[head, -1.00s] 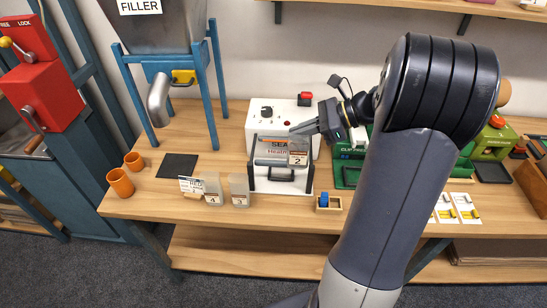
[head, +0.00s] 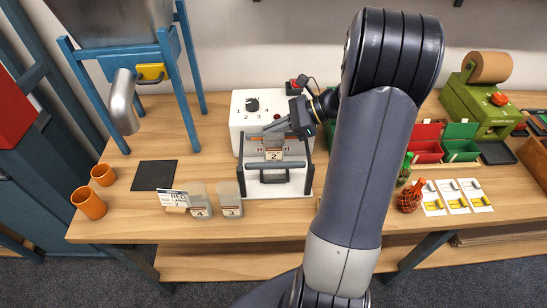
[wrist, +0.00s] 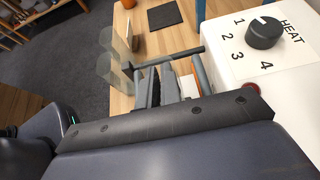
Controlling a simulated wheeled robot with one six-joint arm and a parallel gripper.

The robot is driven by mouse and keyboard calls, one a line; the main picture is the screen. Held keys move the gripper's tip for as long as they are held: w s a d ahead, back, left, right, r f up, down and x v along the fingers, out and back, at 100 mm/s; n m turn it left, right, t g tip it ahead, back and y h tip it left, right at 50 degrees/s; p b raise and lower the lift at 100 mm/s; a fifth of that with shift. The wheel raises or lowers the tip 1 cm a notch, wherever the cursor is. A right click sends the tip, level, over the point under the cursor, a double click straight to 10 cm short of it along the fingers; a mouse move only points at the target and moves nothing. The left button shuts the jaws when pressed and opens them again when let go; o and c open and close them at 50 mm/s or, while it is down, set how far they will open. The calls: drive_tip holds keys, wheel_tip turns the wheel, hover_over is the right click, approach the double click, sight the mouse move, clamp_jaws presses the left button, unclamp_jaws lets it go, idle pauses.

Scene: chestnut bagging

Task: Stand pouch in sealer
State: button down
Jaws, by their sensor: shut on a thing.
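My gripper (head: 276,127) is shut on the top of a clear pouch with a label reading 2 (head: 273,152). The pouch hangs upright at the sealer, in front of its white body (head: 238,123) and between the posts of its dark front frame (head: 241,165). The frame's handle bar (head: 275,178) is low, just below the pouch label. I cannot tell whether the pouch bottom touches the sealer's base. The sealer's heat dial (head: 252,104) also shows large in the wrist view (wrist: 264,33). There, my fingers (wrist: 170,85) hide most of the pouch.
Pouches labelled 4 (head: 199,201) and 3 (head: 230,201) stand left of the sealer, beside a RED LARGE 2 card (head: 173,199). A dark mat (head: 154,175) and orange cups (head: 89,203) are farther left. My arm hides the middle right.

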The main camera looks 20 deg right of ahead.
sight(274, 146)
drive_tip(key=shift+f, duration=3.4)
drive_tip(key=shift+f, duration=0.2)
drive_tip(key=c, duration=1.6)
unclamp_jaws()
drive_tip(key=shift+r, duration=0.25)
drive_tip(key=b+v, duration=0.1)
drive_tip(key=v, duration=1.1)
